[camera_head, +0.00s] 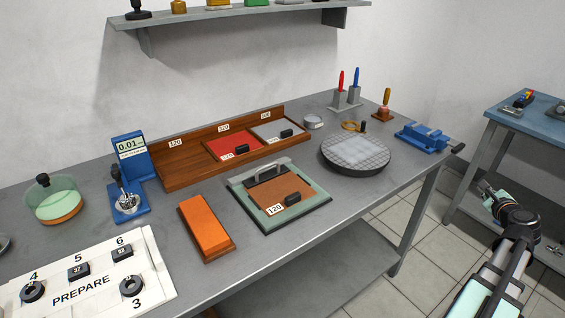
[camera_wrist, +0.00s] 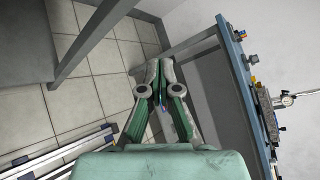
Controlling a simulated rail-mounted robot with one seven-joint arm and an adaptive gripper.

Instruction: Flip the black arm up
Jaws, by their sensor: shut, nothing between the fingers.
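I cannot tell for certain which part is the black arm. A black bar (camera_head: 267,174) with a grey handle lies along the back of a green-framed board (camera_head: 321,200) on the grey bench. My gripper (camera_head: 485,187) is at the far right, off the bench and away from both. In the wrist view my gripper (camera_wrist: 159,68) points toward the tiled floor, its fingers together and empty.
A blue side table (camera_head: 500,110) stands at the right; its edge (camera_wrist: 240,90) and metal parts show close by in the wrist view. A blue vise (camera_head: 422,138) and a round meshed disc (camera_head: 355,152) sit on the bench's right end. Floor lies between the tables.

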